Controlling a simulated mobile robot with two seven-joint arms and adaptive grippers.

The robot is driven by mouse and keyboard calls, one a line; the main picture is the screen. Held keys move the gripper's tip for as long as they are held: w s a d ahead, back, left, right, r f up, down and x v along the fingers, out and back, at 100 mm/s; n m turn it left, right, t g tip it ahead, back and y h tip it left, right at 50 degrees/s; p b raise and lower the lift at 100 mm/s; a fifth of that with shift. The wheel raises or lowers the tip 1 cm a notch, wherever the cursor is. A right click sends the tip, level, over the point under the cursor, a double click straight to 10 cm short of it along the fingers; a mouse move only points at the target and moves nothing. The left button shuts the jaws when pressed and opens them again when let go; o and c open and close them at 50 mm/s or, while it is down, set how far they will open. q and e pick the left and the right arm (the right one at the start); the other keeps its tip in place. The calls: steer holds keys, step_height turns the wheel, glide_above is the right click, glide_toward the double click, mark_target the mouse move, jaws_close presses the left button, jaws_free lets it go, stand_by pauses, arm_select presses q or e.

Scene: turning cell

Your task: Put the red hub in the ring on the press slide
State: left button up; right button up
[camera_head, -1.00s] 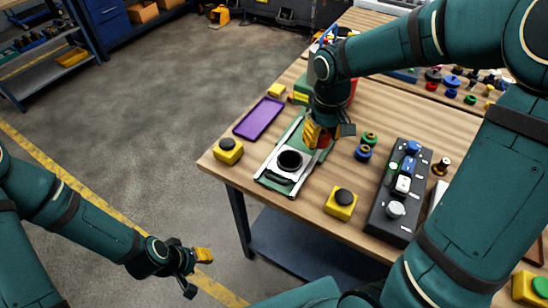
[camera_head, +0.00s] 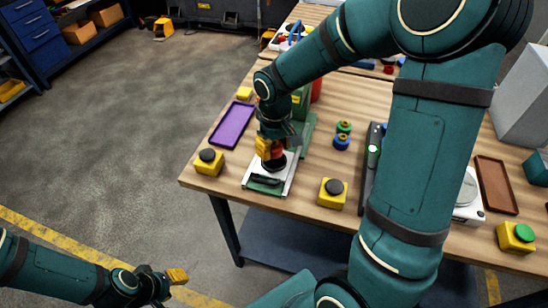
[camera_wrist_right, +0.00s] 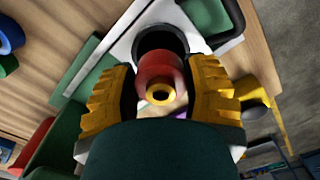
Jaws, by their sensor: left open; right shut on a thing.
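The red hub (camera_wrist_right: 157,72), with a yellow centre, sits between the yellow fingers of my right gripper (camera_wrist_right: 164,92), which is shut on it. In the head view the right gripper (camera_head: 268,150) is over the press slide (camera_head: 289,178), and some of the red hub (camera_head: 277,153) shows beside its fingers. The black ring (camera_wrist_right: 176,38) lies on the pale slide plate; the hub overlaps its near part in the wrist view. I cannot tell whether the hub is above the ring or partly inside. My left gripper (camera_head: 171,287) is open and empty, low at the left, away from the table.
The green press (camera_head: 304,108) stands just behind the slide. A purple tray (camera_head: 233,125) lies left of it. Yellow button boxes (camera_head: 208,164) (camera_head: 333,194) flank the slide at the front edge. A green spool (camera_head: 344,127) and a blue spool (camera_head: 341,143) stand to the right.

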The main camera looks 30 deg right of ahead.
mark_target(275, 163)
step_height(275, 163, down, 3)
steer(key=shift+f+b, duration=0.1)
steer(key=shift+b, duration=0.35)
steer(key=shift+f, duration=0.3)
